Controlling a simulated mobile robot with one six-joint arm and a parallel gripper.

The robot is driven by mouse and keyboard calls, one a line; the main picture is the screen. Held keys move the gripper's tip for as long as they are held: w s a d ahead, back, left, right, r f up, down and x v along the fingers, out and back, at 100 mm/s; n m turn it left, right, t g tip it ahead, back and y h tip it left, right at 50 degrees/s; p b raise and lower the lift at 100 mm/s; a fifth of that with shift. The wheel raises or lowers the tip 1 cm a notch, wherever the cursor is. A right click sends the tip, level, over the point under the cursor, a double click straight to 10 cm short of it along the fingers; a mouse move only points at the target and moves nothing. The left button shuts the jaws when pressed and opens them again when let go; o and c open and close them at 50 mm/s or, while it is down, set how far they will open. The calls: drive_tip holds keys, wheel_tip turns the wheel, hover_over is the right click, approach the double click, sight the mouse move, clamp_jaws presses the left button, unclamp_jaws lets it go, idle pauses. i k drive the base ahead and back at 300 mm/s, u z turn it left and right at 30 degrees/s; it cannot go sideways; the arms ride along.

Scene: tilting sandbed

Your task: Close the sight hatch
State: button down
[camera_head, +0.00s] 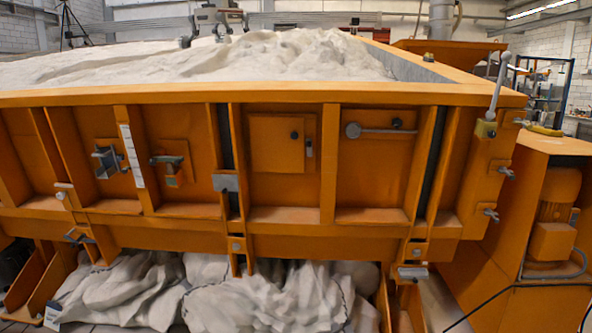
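My gripper is not in view.
A grey lever with a round end (353,130) lies level on the panel to the right. Clamp-like fittings (108,161) and (170,164) another bracket stick out at the left. An upright lever (496,90) stands at the right corner. White sacks (270,300) lie below.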

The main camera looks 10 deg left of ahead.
sight(278, 142)
drive_tip(key=z, duration=0.05)
drive_tip(key=i, duration=1.15)
drive_tip(key=z, duration=1.2)
drive_tip(key=k, duration=0.15)
drive_tip(key=u, duration=2.75)
drive_tip(key=k, duration=0.15)
drive_tip(key=u, duration=1.6)
